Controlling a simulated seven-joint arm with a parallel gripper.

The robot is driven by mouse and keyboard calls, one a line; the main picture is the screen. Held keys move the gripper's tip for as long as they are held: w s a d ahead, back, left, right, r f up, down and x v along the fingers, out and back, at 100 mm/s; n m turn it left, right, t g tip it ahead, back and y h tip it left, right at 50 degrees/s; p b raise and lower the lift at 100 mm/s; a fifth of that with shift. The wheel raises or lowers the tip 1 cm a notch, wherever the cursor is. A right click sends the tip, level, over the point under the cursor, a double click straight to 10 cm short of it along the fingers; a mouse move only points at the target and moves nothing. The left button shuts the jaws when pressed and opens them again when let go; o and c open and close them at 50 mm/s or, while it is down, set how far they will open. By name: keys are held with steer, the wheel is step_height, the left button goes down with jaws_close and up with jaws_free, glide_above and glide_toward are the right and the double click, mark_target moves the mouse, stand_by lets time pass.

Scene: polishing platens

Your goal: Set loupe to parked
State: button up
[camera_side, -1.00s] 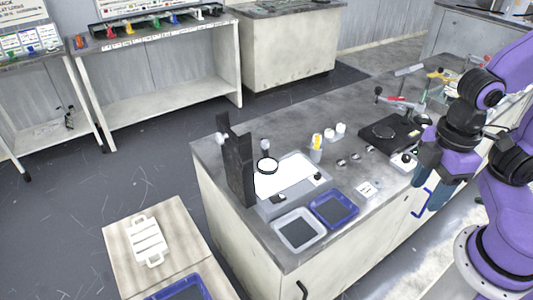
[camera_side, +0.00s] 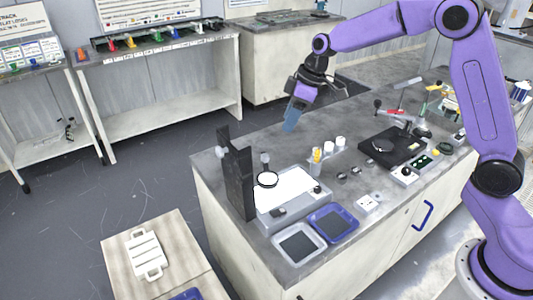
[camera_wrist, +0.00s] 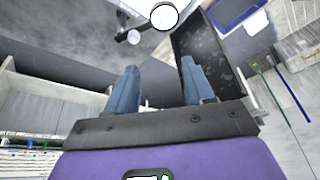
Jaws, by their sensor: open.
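The loupe (camera_side: 267,180) is a round, bright lens with a dark rim, held over a lit white panel (camera_side: 292,188) beside a tall dark upright (camera_side: 237,178) at the bench's left end. A pale knob (camera_side: 265,157) stands just above the lens. In the wrist view the loupe lens (camera_wrist: 164,16) shows at the top edge. My gripper (camera_side: 290,127) is above the back of the bench, up and right of the loupe and apart from it. In the wrist view my gripper's (camera_wrist: 158,67) two blue fingers are spread with nothing between them.
A blue tray (camera_side: 350,214) and a grey tray (camera_side: 321,232) lie at the bench's front. Small bottles (camera_side: 316,155) and a black device (camera_side: 372,153) stand to the right. The back of the bench top below my gripper looks clear.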

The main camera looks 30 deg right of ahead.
steer(key=w+d+f, duration=0.1)
steer(key=w+d, duration=0.2)
steer(key=w, duration=0.2)
glide_toward(266, 155)
steer(key=shift+t, duration=0.4)
steer(key=x, duration=0.9)
steer(key=shift+s+a+f, duration=0.1)
steer(key=shift+s+f, duration=0.05)
steer(key=shift+s, duration=0.1)
jaws_close()
